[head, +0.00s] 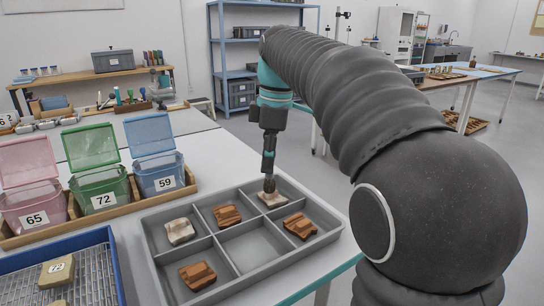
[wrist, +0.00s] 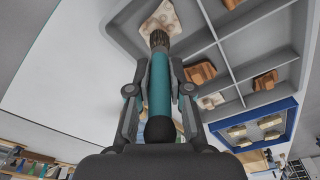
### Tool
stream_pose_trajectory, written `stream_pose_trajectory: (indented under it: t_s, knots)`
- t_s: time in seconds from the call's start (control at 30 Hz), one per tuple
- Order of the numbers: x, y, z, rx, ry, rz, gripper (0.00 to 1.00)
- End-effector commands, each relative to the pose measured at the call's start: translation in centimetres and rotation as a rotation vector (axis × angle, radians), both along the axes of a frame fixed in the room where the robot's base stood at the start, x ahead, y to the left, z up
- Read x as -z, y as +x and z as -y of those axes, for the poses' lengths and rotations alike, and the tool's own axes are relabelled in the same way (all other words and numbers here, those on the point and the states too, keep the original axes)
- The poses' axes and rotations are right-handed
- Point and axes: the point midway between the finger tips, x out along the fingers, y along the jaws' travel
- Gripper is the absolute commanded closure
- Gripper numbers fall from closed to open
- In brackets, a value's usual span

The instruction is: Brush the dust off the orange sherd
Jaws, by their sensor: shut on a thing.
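My gripper (head: 269,140) is shut on a brush (wrist: 161,85) with a teal handle and dark bristles, which points down. The bristle end is at a pale sherd (head: 273,199) with tan patches, in the back right compartment of the grey tray (head: 155,240). This sherd (wrist: 163,14) looks dusty in the wrist view, and the bristles overlap its near edge; whether they press on it I cannot tell. Orange-brown sherds lie in the back middle (head: 227,215), right (head: 299,226) and front left (head: 197,275) compartments. Another pale sherd (head: 180,231) lies at the left.
Open lidded boxes in pink (head: 30,200), green (head: 100,185) and blue (head: 158,170) stand left of the tray. A blue-rimmed rack (head: 112,265) with tan blocks is at the front left. The tray's front middle compartment (head: 250,245) is empty.

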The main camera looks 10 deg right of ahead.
Motion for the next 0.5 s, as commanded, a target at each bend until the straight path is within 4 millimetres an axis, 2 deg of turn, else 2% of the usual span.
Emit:
stream_pose_trajectory:
  t_s: [0.17, 0.5]
  knots:
    - [-0.1, -0.2, -0.4, -0.001, 0.0, 0.001, 1.0]
    - [-0.1, 0.5, 1.2, 0.0, 0.0, 0.001, 1.0]
